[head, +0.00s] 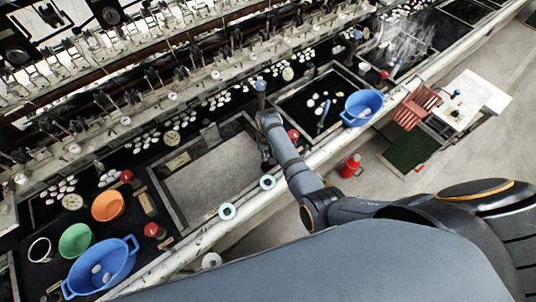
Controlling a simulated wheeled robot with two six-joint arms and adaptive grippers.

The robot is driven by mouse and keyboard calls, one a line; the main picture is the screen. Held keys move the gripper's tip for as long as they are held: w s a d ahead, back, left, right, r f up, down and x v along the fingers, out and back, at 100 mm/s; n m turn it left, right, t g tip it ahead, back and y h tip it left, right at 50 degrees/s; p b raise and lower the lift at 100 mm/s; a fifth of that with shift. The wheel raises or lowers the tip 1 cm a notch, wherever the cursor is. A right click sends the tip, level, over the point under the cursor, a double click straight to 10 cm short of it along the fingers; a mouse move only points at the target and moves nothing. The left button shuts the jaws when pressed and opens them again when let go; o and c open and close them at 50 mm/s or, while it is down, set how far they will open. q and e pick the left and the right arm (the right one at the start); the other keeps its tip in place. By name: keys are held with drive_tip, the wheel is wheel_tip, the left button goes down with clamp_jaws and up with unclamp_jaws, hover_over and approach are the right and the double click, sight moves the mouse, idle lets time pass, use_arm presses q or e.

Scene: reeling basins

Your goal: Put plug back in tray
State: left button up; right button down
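I cannot pick out the plug for certain in the head view. A wide, shallow grey basin (205,185) with a dark rim lies empty in the middle of the bench; I cannot tell whether it is the tray. My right arm comes in from the right and reaches over the basin's right end. My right gripper (267,162) is small and dark there, partly hidden by the arm, and its fingers cannot be made out. My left gripper is not in view.
A blue tub (101,268), green bowl (75,240) and orange bowl (108,206) stand at lower left. Another blue tub (362,107) is at right. Two pale rings (227,211) sit on the front ledge. A red flask (350,166) stands on the floor.

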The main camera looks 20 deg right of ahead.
drive_tip(key=shift+f, duration=0.2)
drive_tip(key=shift+f+b, duration=0.5)
drive_tip(key=shift+f, duration=0.1)
drive_tip(key=shift+f, duration=0.15)
idle(0.4)
drive_tip(key=shift+f+b, duration=0.35)
drive_tip(key=shift+f, duration=0.25)
drive_tip(key=shift+f+b, duration=0.5)
drive_tip(key=shift+f, duration=0.2)
idle(0.4)
drive_tip(key=c, duration=1.3)
unclamp_jaws()
drive_tip(key=shift+o, duration=0.2)
wheel_tip(320, 180, up, 8)
drive_tip(key=shift+f, duration=0.2)
